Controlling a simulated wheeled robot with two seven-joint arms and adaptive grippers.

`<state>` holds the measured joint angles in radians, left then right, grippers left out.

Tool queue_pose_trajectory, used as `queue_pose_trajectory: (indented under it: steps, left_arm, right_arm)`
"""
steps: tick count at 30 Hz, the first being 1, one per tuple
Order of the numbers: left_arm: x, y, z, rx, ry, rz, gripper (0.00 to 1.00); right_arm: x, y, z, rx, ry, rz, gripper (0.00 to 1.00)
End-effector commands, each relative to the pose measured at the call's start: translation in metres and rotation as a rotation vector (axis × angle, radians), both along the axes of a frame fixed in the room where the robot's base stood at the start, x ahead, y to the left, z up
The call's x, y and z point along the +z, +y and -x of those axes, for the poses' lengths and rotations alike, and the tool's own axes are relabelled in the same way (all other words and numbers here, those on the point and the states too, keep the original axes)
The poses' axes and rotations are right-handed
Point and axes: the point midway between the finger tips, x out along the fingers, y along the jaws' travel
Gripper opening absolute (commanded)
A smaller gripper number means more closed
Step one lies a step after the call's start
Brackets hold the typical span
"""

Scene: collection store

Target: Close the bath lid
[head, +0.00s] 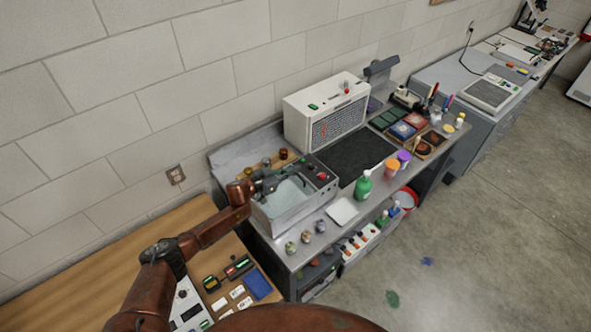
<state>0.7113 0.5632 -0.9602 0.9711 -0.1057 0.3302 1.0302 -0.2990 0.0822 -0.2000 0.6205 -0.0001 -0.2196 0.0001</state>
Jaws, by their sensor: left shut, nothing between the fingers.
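The bath (287,222) is a grey metal box on the bench. Its top is open and a pale inside shows. A pale grey upright panel (235,155) stands behind it along the wall; I cannot tell whether it is the raised lid or the bench's back board. My left gripper (268,182) is shut and empty, over the back left part of the bath. It hides part of the rim, and I cannot tell whether it touches the bath. My right gripper is out of view.
Small jars (306,236) stand in front of the bath. A green bottle (363,188) and a white tray (342,211) are to its right. A white vented box (328,112) stands behind a dark mat (355,153). A wooden table (100,262) is at left; the floor at right is mostly clear.

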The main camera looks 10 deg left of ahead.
Motion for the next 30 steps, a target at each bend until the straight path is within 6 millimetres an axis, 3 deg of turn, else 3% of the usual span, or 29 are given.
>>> queue_pose_trajectory:
  steps: [8, 17, 30]
  left_arm:
    - [0.006, -0.001, -0.001, 0.0, -0.001, 0.001, 0.0]
    - [0.048, 0.0, -0.004, 0.007, -0.002, 0.0, 0.0]
    - [0.105, 0.033, 0.029, 0.009, -0.001, -0.002, 0.0]
  right_arm:
    - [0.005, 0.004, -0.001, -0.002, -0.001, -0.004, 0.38]
    - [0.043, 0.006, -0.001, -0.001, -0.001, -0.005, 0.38]
    - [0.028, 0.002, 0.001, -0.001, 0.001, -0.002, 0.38]
